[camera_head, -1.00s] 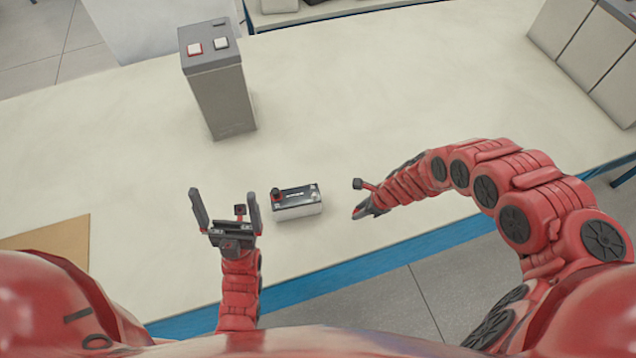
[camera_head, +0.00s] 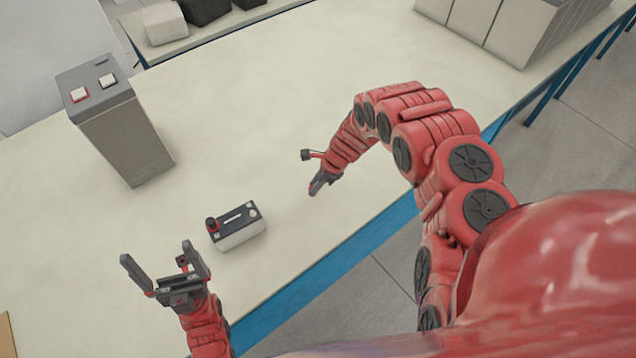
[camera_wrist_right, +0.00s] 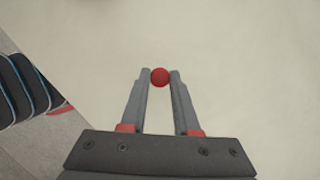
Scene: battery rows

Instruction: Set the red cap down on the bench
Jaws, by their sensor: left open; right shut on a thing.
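The red cap (camera_wrist_right: 159,77) is a small round red piece between the fingertips of my right gripper (camera_wrist_right: 160,82) in the right wrist view. The jaws are shut on it, above a bare pale surface; its height above that surface is unclear. In the head view my right gripper (camera_head: 318,186) is over the bench (camera_head: 250,115), right of the battery, and the cap cannot be made out there. My left gripper (camera_head: 166,268) is open and empty at the lower left of the battery.
A black-topped battery (camera_head: 237,228) stands on the bench, with a dark knob on its left end. A tall grey box (camera_head: 120,130) with two square buttons stands at the left. Pale bins (camera_head: 505,25) line the far right. Bench between is clear.

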